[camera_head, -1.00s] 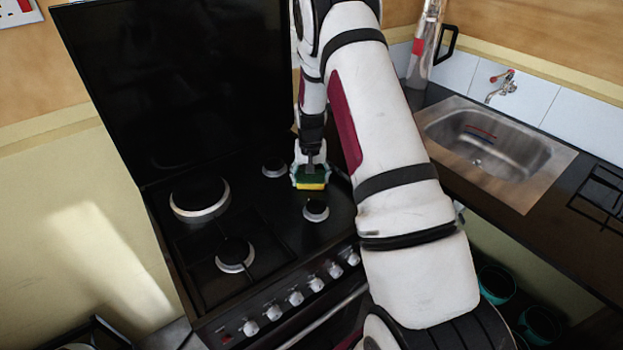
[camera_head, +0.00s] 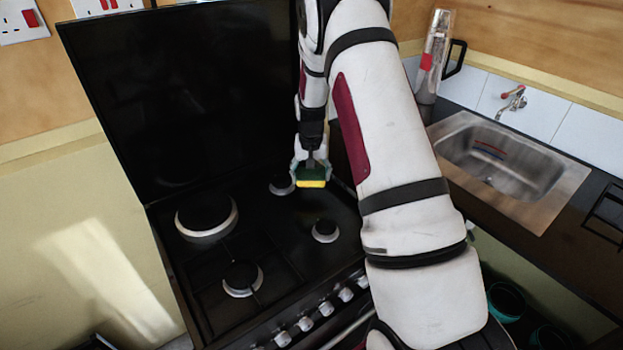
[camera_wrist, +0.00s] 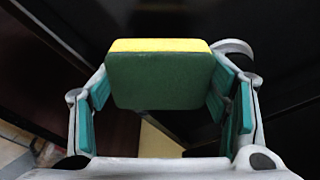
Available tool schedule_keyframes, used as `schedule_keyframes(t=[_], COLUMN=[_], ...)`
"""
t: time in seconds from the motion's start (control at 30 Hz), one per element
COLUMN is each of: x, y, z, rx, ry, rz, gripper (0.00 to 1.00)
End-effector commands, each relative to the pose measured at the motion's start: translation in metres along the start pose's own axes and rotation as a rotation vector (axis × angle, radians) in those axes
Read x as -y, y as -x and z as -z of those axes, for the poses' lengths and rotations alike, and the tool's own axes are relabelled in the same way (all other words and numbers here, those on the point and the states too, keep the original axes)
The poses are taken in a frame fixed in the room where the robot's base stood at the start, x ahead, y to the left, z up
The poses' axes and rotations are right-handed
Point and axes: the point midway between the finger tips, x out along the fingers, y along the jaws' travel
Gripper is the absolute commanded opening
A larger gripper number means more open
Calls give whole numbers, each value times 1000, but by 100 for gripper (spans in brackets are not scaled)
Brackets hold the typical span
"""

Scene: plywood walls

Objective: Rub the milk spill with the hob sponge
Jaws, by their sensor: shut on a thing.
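The hob sponge (camera_head: 311,178), green with a yellow layer, is held in my gripper (camera_head: 309,166) above the back right part of the black hob (camera_head: 262,248). In the wrist view the sponge (camera_wrist: 160,80) sits between the two teal-padded fingers of my gripper (camera_wrist: 162,95), its green face toward the camera and its yellow edge at the top. My gripper is shut on the sponge. I cannot tell whether the sponge touches the hob. No milk spill shows in these views; my arm hides part of the counter.
The hob's raised black glass lid (camera_head: 190,95) stands behind the burners. A steel sink (camera_head: 510,165) with a tap (camera_head: 512,103) is on the right. A silver flask (camera_head: 433,55) stands at the back right. Knobs (camera_head: 305,323) line the hob's front.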

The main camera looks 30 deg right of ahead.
Motion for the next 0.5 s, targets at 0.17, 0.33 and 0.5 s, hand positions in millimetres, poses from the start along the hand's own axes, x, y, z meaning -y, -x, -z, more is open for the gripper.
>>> schedule_keyframes(t=[0.17, 0.33, 0.5], x=[-3, -4, -4], y=[19, 27, 27], z=[-2, -3, -3], rx=[-1, -1, 0], ry=[1, 2, 2], rz=[0, 0, 0], gripper=[34, 34, 34])
